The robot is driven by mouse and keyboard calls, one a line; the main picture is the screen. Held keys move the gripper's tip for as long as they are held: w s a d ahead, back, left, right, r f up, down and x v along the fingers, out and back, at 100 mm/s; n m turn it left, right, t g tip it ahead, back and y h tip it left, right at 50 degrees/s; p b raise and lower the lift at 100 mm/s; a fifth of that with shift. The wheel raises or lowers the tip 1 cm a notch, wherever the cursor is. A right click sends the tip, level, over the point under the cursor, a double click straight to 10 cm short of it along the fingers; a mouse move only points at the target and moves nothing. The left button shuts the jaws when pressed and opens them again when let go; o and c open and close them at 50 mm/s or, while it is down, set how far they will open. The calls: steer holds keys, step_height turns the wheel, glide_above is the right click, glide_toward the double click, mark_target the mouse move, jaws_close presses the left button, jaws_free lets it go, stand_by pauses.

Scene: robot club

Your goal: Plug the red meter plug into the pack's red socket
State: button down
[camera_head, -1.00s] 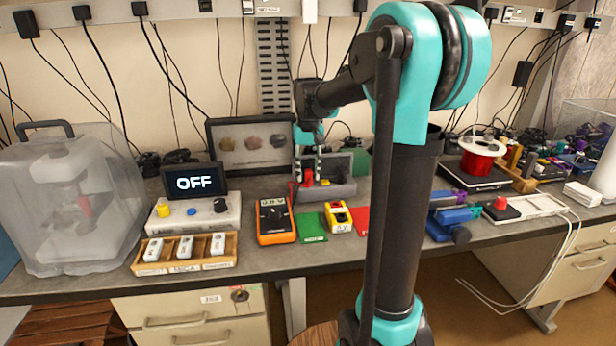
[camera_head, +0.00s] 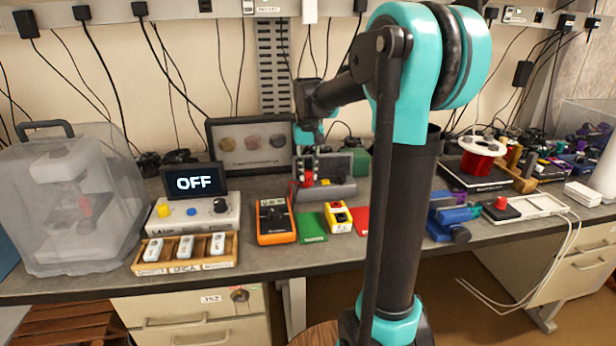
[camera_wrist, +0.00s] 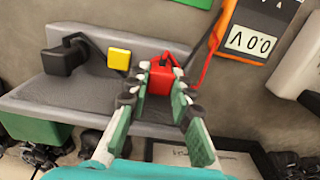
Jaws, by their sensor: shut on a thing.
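My gripper (camera_head: 307,176) points down at the back of the bench, its fingers shut on the red plug (camera_head: 309,180). In the wrist view, the red plug (camera_wrist: 160,78) sits between the fingertips of my gripper (camera_wrist: 158,80), in front of the grey rack (camera_wrist: 100,92); I cannot tell whether it touches the rack. A red lead runs from near the plug towards the orange meter (camera_wrist: 264,22), which reads about 0.0 V. The meter (camera_head: 276,238) stands left of the green card. The yellow block with red and dark parts (camera_head: 338,228), likely the pack, stands between green and red cards; its sockets are too small to make out.
On the rack are a yellow block (camera_wrist: 119,59) and a black plug (camera_wrist: 65,58). A green card (camera_head: 312,228) and red card (camera_head: 361,219) lie beside the pack. A control box (camera_head: 190,228) with an OFF screen stands left. A framed panel (camera_head: 251,175) stands behind.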

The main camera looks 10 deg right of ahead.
mark_target(308, 171)
steer(key=c, duration=1.9)
jaws_free()
jaws_close()
steer(key=shift+r, duration=1.25)
steer(key=shift+r, duration=1.6)
